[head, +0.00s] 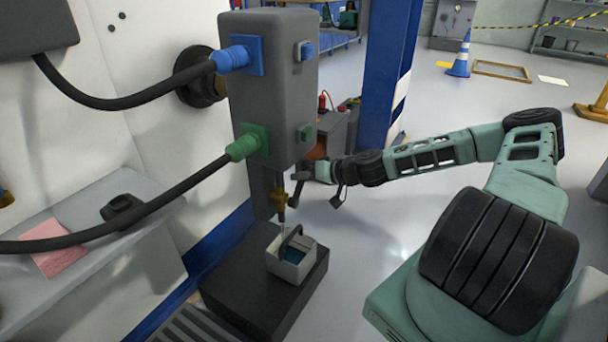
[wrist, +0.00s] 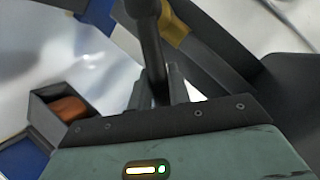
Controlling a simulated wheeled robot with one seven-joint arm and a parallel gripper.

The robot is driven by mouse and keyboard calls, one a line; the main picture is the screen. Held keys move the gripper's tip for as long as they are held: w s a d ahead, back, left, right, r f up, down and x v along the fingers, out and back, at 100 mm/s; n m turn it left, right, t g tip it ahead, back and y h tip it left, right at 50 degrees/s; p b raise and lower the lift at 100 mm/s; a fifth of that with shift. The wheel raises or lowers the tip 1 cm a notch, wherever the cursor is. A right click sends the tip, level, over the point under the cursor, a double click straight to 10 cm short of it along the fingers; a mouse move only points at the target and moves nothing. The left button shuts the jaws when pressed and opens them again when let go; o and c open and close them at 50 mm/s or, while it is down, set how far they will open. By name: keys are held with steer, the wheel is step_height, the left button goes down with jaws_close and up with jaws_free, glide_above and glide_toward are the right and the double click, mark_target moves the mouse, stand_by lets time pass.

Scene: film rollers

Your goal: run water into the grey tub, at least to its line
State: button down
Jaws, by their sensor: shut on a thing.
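The grey tub (head: 283,272) is a small pale box with a dark arched handle. It stands upright on a black block under the brass tap (head: 280,197), and bluish water (head: 291,256) shows inside. I cannot make out its line or the exact level. A thin pale streak shows below the tap, but I cannot tell whether it is running water. My gripper (head: 299,181) is beside the tap, above the tub. In the wrist view my gripper (wrist: 158,88) is shut on a dark rod, the tap lever (wrist: 153,45), next to a brass part (wrist: 172,25).
A grey post (head: 275,90) carries a blue connector (head: 232,58) and a green connector (head: 247,143) with black cables. The black block (head: 235,290) bears the tub. A blue pillar (head: 385,70) and a cone (head: 460,60) stand behind. The floor on the right is largely open.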

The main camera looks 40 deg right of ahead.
steer(key=shift+s+a+r+h, duration=0.1)
steer(key=shift+r+h, duration=0.05)
steer(key=shift+h, duration=0.15)
stand_by(0.4)
steer(key=c, duration=1.3)
jaws_free()
